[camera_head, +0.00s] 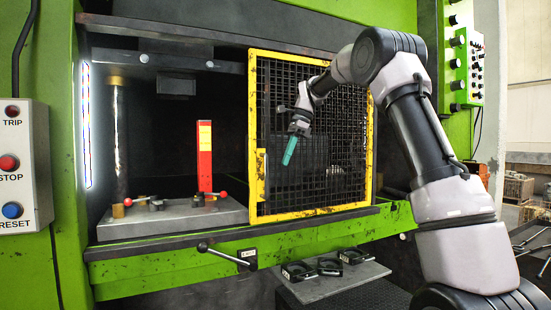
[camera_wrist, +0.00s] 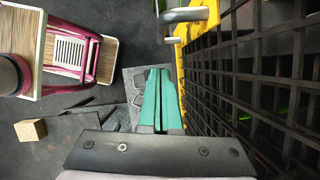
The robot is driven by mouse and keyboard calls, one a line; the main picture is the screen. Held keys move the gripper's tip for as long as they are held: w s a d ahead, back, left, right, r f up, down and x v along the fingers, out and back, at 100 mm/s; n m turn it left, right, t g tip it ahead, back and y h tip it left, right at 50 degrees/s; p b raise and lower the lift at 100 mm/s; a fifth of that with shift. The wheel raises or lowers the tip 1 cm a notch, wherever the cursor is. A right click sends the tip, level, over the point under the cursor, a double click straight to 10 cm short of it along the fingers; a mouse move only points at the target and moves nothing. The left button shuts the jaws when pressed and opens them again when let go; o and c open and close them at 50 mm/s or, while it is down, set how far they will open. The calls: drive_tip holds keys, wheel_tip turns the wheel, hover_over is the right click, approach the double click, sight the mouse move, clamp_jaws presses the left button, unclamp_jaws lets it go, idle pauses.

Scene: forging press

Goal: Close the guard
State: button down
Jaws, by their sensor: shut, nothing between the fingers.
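The guard is a black mesh panel in a yellow frame (camera_head: 252,120). It covers the right part of the press opening, and the left part is uncovered. In the wrist view the shut fingers (camera_wrist: 158,75) are beside the guard's yellow edge (camera_wrist: 187,75) and mesh (camera_wrist: 240,80). The handle (camera_wrist: 185,14) shows at the top, apart from the fingers.
Inside the opening are a grey die block (camera_head: 165,222) and a red upright block (camera_head: 205,160). A lever (camera_head: 225,255) sticks out below the opening. A low table (camera_head: 335,282) with several black parts is below. A control box (camera_head: 20,165) is at left.

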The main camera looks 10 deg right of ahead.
sight(275, 157)
drive_tip(key=shift+s+a, duration=0.15)
drive_tip(key=shift+a, duration=0.85)
drive_tip(key=shift+s+a, duration=0.15)
drive_tip(key=shift+a, duration=0.8)
